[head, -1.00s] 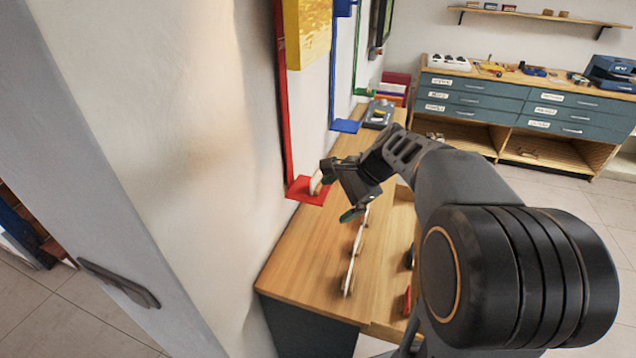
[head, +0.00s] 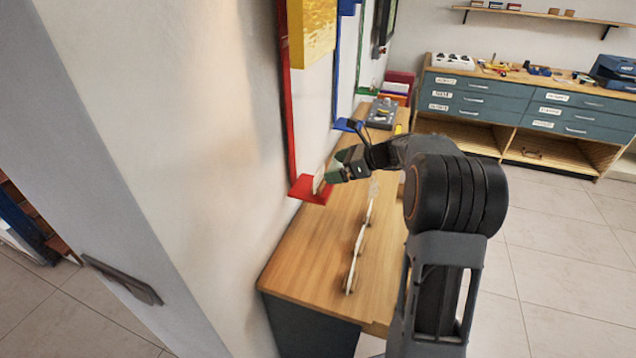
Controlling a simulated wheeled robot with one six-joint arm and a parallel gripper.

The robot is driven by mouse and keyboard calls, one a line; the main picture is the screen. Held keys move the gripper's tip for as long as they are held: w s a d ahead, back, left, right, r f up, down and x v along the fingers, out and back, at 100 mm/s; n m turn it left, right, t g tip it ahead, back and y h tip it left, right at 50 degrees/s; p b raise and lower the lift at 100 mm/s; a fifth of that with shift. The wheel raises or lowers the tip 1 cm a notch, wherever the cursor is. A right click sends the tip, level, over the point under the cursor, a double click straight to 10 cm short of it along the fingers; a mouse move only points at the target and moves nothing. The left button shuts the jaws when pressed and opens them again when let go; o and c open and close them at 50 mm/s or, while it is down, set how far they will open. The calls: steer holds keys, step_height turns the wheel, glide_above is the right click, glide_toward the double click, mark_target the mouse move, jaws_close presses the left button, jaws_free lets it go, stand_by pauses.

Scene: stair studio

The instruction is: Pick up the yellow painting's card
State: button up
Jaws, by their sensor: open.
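The yellow painting (head: 318,30) hangs on the wall at the top. A red strip (head: 290,120) runs down the wall along its left edge to a red pad (head: 309,194) at the table's wall side. A pale card (head: 318,181) stands upright on the red pad. My gripper (head: 332,174) is open beside the card's right side, its green-tipped fingers pointing left. One finger is close to the card; I cannot tell whether it touches or whether the card lies between the fingers.
Several pale discs (head: 351,275) stand in a row along the wooden table (head: 310,260). Behind my gripper are a blue pad (head: 347,125) and a grey device (head: 382,112). A drawer cabinet (head: 490,100) stands at the back right; the floor before it is clear.

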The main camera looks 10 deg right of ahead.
mark_target(319, 171)
steer(key=shift+p+x, duration=0.35)
steer(key=shift+x, duration=2.45)
steer(key=shift+s, duration=0.1)
steer(key=shift+c, duration=0.2)
steer(key=c, duration=0.5)
steer(key=shift+r, duration=0.1)
